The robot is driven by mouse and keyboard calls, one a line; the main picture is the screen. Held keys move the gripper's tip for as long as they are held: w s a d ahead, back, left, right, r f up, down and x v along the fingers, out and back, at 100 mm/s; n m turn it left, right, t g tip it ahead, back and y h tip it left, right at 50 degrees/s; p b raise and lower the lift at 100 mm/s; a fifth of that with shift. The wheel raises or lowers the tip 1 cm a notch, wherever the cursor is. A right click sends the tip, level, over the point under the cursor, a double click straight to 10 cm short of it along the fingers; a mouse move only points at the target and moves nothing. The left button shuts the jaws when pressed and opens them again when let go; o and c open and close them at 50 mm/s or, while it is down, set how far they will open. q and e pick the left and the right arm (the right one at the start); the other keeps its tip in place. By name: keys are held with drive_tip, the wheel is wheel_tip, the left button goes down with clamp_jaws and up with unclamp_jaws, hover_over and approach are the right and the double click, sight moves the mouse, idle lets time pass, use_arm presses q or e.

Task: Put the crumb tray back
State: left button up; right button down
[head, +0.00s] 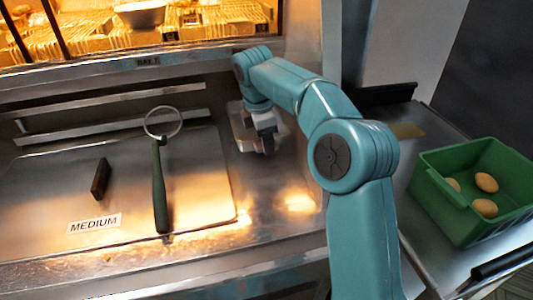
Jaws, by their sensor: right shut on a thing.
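My right gripper (266,143) is low over the steel counter, right of the middle plate. It is shut on a grey metal thing that its own jaws and wrist largely hide. I cannot tell for sure whether this is the crumb tray. No other clear crumb tray shows. Two long metal rails (110,101) run across the fryer front at the left, below the heated bay. My left gripper is not in view.
A flat steel panel (205,190) bears a dark block (101,179), a MEDIUM label (95,223) and a green-handled ring tool (160,190). A green bin (455,205) with several pale round items stands right.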

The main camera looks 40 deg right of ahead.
drive_tip(key=shift+w+f, duration=0.1)
drive_tip(key=shift+f, duration=0.8)
wheel_tip(320, 180, down, 3)
drive_tip(key=shift+f+b, duration=0.15)
drive_tip(key=shift+b, duration=0.35)
drive_tip(key=shift+d+f, duration=0.15)
drive_tip(key=shift+f, duration=0.15)
drive_tip(key=c, duration=1.1)
unclamp_jaws()
drive_tip(key=shift+f, duration=0.15)
drive_tip(key=o, duration=0.5)
drive_tip(key=shift+c, duration=0.2)
